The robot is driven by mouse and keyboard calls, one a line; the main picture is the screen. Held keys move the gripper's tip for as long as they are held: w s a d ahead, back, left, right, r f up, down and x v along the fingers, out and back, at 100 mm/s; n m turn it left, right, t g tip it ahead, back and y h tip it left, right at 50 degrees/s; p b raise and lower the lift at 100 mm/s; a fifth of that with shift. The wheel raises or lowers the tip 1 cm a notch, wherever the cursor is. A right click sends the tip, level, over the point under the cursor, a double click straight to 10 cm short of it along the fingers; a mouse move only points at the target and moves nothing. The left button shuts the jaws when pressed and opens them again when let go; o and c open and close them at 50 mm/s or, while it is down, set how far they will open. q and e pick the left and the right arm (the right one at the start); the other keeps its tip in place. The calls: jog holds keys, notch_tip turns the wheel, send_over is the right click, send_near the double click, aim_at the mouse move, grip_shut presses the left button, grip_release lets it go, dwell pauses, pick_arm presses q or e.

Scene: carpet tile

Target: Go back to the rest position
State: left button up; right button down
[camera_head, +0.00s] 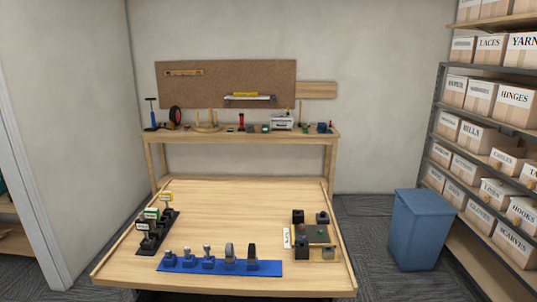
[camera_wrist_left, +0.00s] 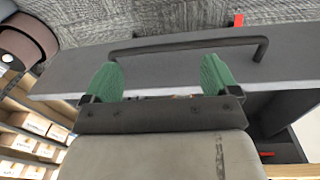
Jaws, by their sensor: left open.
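My left gripper (camera_wrist_left: 158,78) shows in the left wrist view, with its two green-padded fingers spread wide apart. Nothing is seen between the fingers. Beyond the fingertips is a grey panel with a dark bar handle; I cannot tell what it belongs to or whether it touches the fingers. Neither gripper shows in the head view, and my right gripper is in neither view.
A wooden worktable (camera_head: 205,220) stands ahead, holding a blue rack (camera_head: 218,267), a black rack (camera_head: 158,233) and a small fixture group (camera_head: 315,236). Behind is a narrow bench (camera_head: 240,134). A blue bin (camera_head: 418,230) and box shelves (camera_head: 490,140) stand right.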

pick_arm(q)
jog(key=s+a+r+t, duration=0.2)
jog(key=s+a+r, duration=0.2)
jog(key=s, duration=0.4)
jog(key=s+a+r+t, duration=0.1)
jog(key=s+a+r, duration=0.35)
jog(key=s, duration=0.45)
notch_tip(320, 180, down, 26)
jog(key=m+g, duration=0.1)
jog(key=s+a+f+g+y+b, duration=0.1)
jog(key=s+a+f, duration=0.1)
jog(key=s+f, duration=1.4)
jog(key=shift+s+a+f+g+b, duration=0.3)
jog(key=shift+s+a+f, duration=0.1)
jog(key=shift+f, duration=0.35)
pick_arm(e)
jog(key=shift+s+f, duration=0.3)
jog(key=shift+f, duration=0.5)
pick_arm(q)
jog(key=shift+c, duration=0.3)
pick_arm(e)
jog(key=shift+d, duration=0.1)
